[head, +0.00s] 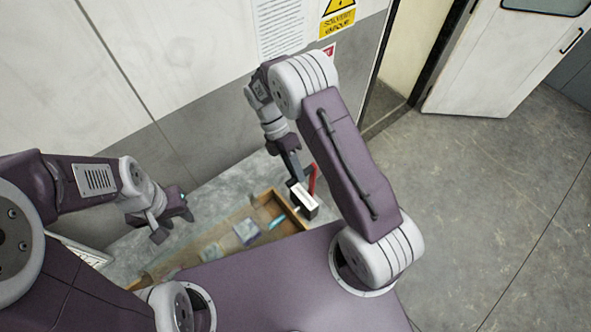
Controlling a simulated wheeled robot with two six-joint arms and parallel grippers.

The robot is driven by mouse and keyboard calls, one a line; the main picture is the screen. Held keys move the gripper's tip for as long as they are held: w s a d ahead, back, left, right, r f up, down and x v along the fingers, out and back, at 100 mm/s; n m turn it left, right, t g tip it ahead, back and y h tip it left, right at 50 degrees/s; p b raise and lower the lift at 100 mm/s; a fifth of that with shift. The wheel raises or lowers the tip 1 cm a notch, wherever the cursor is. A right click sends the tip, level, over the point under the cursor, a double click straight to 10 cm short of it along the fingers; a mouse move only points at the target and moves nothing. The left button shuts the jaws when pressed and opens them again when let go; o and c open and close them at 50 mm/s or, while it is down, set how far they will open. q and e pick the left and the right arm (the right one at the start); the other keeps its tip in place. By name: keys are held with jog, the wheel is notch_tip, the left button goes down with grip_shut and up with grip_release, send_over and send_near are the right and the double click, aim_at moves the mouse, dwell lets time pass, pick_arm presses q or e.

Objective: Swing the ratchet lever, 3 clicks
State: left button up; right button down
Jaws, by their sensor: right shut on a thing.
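The ratchet lever (313,179) is a red bar beside a small block (303,200) with a white top and dark sides, at the far right end of the bench. My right gripper (296,176) reaches down at the lever and is shut on it; the exact contact is small and partly hidden by its dark fingers. My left gripper (160,226) hangs over the left part of the bench, away from the lever, with nothing visible in it. Its finger gap is not clear from this angle.
A wooden tray (160,268) lies on the grey bench (212,197), holding a blue-tinted packet (247,231) and a cyan item (277,222). A wall with a yellow warning sign (338,18) stands behind. Open floor (470,210) lies to the right, below a white door (490,75).

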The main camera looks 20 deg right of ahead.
pick_arm(q)
jog(key=shift+s+d+f, duration=0.1)
jog(key=shift+s, duration=0.05)
pick_arm(e)
jog(key=shift+a+f, duration=0.1)
jog(key=shift+f, duration=0.3)
jog(key=shift+w, duration=0.15)
jog(key=c, duration=1.5)
grip_release()
jog(key=shift+o, duration=1)
jog(key=shift+w, duration=0.15)
pick_arm(q)
jog(key=shift+w, duration=0.3)
pick_arm(e)
jog(key=shift+w+r, duration=0.1)
pick_arm(q)
jog(key=shift+w, duration=0.1)
pick_arm(e)
jog(key=shift+w, duration=0.1)
